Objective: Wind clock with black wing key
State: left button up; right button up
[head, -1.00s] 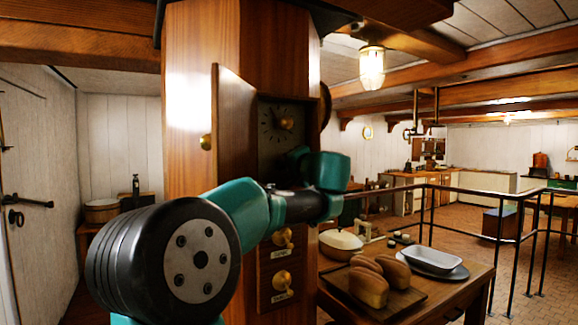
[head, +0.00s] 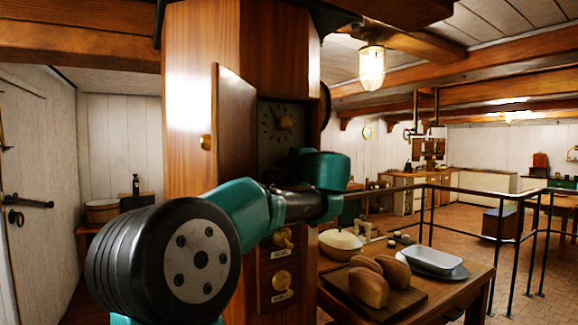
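The clock's dark dial (head: 275,122) sits in a tall wooden case (head: 200,90), behind an open wooden door (head: 233,125) with a brass knob. A small brass part (head: 285,123) shows on the dial. My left arm crosses in front of the case, with its wrist just below and right of the dial. My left gripper (head: 299,156) is mostly hidden by the wrist, close to the lower dial; its fingers cannot be made out. No black wing key can be made out. Brass wing-shaped pieces (head: 283,238) (head: 281,280) sit on labelled panels below. My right gripper is not in view.
The open clock door stands left of the dial.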

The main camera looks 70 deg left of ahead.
pick_arm(q)
jog(key=o, duration=0.4)
jog(key=shift+d, duration=0.1)
jog(key=d, duration=0.4)
jog(key=w+d, duration=0.1)
jog(key=shift+d, duration=0.4)
